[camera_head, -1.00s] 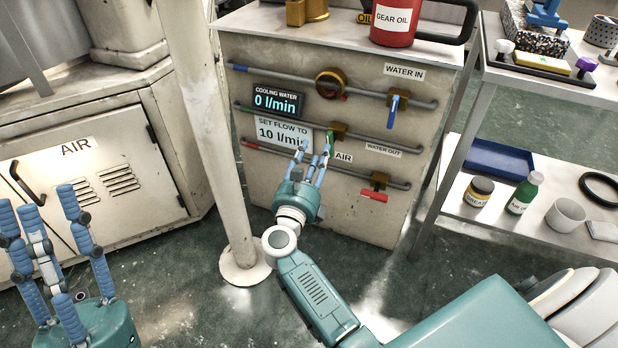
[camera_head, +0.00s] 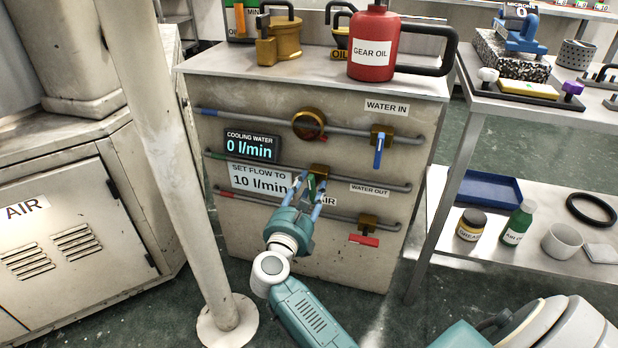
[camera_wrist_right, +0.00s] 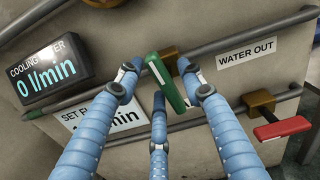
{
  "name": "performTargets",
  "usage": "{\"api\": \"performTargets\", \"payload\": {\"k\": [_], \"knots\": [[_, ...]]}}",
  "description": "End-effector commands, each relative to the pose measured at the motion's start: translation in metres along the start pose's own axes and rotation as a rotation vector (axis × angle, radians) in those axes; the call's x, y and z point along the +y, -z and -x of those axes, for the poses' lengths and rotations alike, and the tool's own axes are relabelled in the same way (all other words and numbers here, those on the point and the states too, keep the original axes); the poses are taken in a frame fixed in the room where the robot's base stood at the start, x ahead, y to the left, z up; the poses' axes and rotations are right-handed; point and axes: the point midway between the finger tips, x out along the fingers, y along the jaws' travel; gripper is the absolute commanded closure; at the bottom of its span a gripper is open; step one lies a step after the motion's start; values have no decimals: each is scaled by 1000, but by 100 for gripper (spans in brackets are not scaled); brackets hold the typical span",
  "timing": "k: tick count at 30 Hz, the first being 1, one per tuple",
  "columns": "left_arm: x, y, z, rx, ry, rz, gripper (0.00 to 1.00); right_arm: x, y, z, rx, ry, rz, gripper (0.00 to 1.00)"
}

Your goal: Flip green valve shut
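The green valve handle (camera_head: 311,187) hangs down from its brass body (camera_head: 318,170) on the middle pipe, crosswise to the pipe. In the right wrist view the green handle (camera_wrist_right: 166,82) runs slantwise between the fingers. My right gripper (camera_head: 308,183) is at the handle, with its blue fingers spread around it. In the right wrist view a gap shows between the left finger and the handle; the right finger is close beside it, and I cannot tell if it touches. My left gripper is out of view.
A blue valve (camera_head: 379,150) hangs down on the upper pipe. A red valve (camera_head: 363,240) lies along the lower pipe. The display (camera_head: 251,146) reads 0 l/min. A pale post (camera_head: 170,150) stands left of my right arm. A shelf trolley (camera_head: 450,190) stands at the right.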

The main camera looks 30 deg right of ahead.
Motion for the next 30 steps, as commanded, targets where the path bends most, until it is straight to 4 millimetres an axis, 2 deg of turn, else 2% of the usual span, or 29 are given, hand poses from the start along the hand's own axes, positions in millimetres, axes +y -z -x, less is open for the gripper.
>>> {"api": "performTargets", "payload": {"k": [11, 13, 17, 18, 23, 30], "knots": [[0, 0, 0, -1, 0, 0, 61, -2, 1, -2, 1, 0, 0, 61], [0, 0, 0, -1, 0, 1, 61, -2, 1, -2, 1, 0, 1, 71], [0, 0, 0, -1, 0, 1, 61, -2, 1, -2, 1, 0, 1, 97], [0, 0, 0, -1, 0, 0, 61, -2, 1, -2, 1, 0, 1, 100], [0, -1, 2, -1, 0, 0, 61, -2, 2, -1, 2, 0, -9, 100], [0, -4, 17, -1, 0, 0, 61, -3, 4, -1, 4, 1, -137, 100]]}}
